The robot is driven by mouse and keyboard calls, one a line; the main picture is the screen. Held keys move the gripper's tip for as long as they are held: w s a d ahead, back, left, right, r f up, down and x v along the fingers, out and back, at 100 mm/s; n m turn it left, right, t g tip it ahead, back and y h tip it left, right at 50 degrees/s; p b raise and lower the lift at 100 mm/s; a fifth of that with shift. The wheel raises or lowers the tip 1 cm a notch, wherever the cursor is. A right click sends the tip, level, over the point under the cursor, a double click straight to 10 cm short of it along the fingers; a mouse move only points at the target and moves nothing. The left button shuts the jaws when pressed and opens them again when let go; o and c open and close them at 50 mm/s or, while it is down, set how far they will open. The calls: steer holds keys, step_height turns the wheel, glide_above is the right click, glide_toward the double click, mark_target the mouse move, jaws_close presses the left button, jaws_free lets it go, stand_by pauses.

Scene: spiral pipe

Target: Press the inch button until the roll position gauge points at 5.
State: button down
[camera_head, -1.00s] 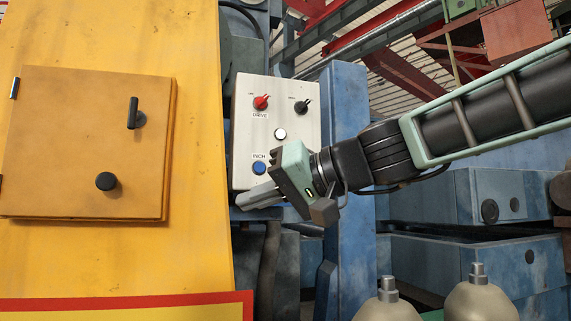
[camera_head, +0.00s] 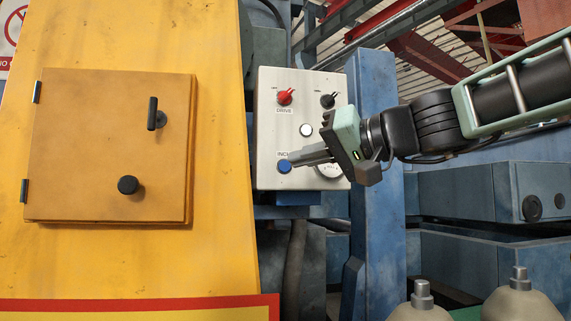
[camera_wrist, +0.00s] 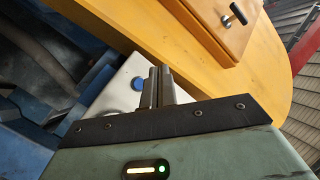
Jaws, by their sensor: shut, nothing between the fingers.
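The blue inch button (camera_head: 284,166) sits low on the left of the white control panel (camera_head: 267,120), under the label INCH. It also shows in the wrist view (camera_wrist: 138,83), left of the fingers. My gripper (camera_head: 291,161) is shut and empty, its fingertips right beside the button in the head view; I cannot tell whether they touch it. In the wrist view the shut fingers (camera_wrist: 158,85) point toward the panel. A round gauge (camera_head: 329,171) at the panel's lower right is mostly hidden behind my gripper, and its pointer cannot be read.
The panel also bears a red drive switch (camera_head: 285,97), a black switch (camera_head: 328,100) and a white button (camera_head: 306,130). A yellow housing with a door (camera_head: 110,150) stands to the left. A blue post (camera_head: 372,200) stands right of the panel.

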mark_target(285, 166)
steer(key=w+a+p, duration=0.1)
steer(key=w+p, duration=0.1)
steer(key=w, duration=0.5)
steer(key=shift+a, duration=0.25)
steer(key=shift+w, duration=0.2)
stand_by(1.6)
steer(key=shift+w+a, duration=0.1)
steer(key=shift+w, duration=0.25)
steer(key=shift+w+a+b, duration=0.1)
steer(key=shift+w+b, duration=0.25)
stand_by(0.6)
steer(key=shift+s, duration=0.1)
steer(key=shift+s+d+b, duration=0.2)
steer(key=shift+s+b, duration=0.45)
steer(key=shift+b, duration=0.1)
steer(key=shift+s, duration=0.1)
